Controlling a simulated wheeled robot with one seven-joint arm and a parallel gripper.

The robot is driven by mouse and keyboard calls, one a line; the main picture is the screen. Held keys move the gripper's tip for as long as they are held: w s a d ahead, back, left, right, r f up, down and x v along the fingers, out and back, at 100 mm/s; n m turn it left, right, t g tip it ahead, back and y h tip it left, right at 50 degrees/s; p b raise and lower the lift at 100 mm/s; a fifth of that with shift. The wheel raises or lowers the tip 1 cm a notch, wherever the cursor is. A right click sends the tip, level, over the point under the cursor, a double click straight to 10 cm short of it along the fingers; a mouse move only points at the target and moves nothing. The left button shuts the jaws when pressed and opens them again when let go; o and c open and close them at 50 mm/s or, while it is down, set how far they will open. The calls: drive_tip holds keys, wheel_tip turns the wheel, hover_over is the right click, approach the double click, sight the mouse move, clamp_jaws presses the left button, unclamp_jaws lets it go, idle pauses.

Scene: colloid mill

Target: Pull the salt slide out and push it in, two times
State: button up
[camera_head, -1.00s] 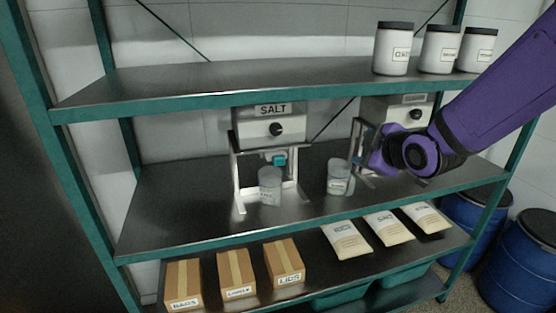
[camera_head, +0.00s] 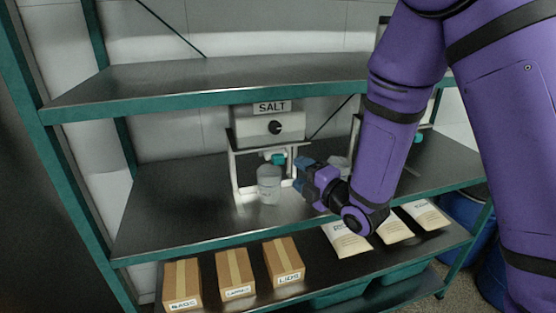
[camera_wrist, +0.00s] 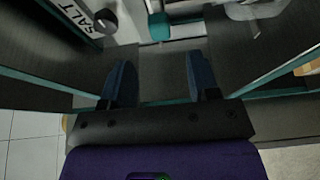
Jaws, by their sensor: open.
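The salt dispenser (camera_head: 267,130) stands on the middle shelf, a pale box with a SALT label and a black knob on a white frame. Its teal slide handle (camera_head: 278,159) sits under the box, and it also shows in the wrist view (camera_wrist: 159,27). A clear cup (camera_head: 268,184) stands below the slide. My gripper (camera_head: 301,173) is in front and to the right of the dispenser, a little lower than the handle and apart from it. In the wrist view the two blue fingers (camera_wrist: 160,82) are spread with nothing between them, the handle beyond them.
My arm hides much of a second dispenser (camera_head: 357,130) and a cup (camera_head: 338,165) on the right. The upper shelf edge (camera_head: 200,100) runs above. Boxes (camera_head: 235,273) and pouches (camera_head: 345,240) lie below. The middle shelf is bare left of the salt dispenser.

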sight(281, 161)
drive_tip(key=x, duration=0.9)
